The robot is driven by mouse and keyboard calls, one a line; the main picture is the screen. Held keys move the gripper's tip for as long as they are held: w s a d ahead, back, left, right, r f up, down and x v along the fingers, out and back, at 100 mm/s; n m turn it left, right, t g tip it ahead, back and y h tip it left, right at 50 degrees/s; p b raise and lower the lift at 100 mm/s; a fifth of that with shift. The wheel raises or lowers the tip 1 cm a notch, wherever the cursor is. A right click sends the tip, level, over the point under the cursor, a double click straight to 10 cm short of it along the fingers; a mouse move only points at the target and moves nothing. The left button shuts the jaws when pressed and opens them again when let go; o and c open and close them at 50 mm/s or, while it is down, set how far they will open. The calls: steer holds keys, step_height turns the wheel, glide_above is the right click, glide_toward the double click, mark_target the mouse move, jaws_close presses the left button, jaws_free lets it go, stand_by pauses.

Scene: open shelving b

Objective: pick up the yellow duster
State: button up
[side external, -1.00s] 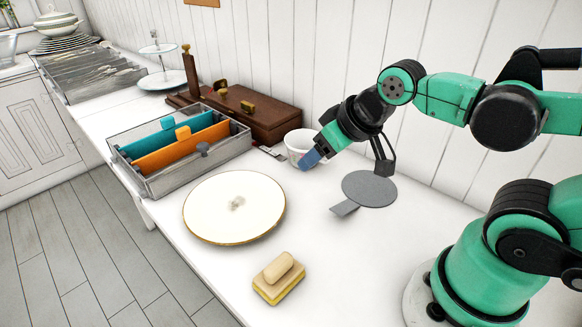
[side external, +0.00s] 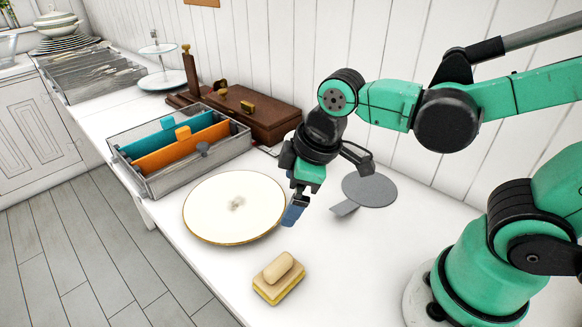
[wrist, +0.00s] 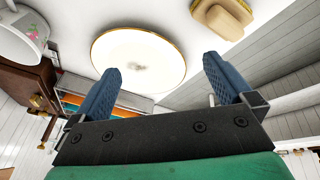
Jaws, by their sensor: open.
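The yellow duster (side external: 279,285), a yellow block with a rounded beige grip on top, lies on the white counter at the near edge of the side external view. It also shows in the wrist view (wrist: 217,18), at the top right. My gripper (side external: 293,214) is open, with blue fingers pointing down. In the side external view it appears above and beyond the duster, beside the plate's right edge, and apart from the duster. In the wrist view the space between the fingers (wrist: 160,72) holds nothing.
A white gold-rimmed plate (side external: 225,190) lies left of the duster. A grey disc with a tab (side external: 370,190) lies behind and right. A grey rack with teal and orange dividers (side external: 185,180) and a brown box (side external: 265,117) stand farther back. A white cup (wrist: 28,35) shows in the wrist view.

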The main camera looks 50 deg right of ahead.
mark_target(276, 264)
steer(key=s+a+f+n+g, duration=0.1)
steer(key=a+n, duration=0.1)
steer(key=n, duration=0.1)
steer(key=s+a+f+n+g, duration=0.1)
steer(key=a+f+n, duration=0.1)
steer(key=n, duration=0.1)
steer(key=s+a+f+n+g+h, duration=0.1)
steer(key=a+f+n, duration=0.1)
steer(key=n, duration=0.1)
steer(key=shift+a+n+g, duration=0.4)
steer(key=shift+f, duration=2.8)
steer(key=c, duration=1.4)
steer(key=shift+o, duration=0.2)
steer(key=shift+r, duration=0.15)
step_height(276, 264, up, 20)
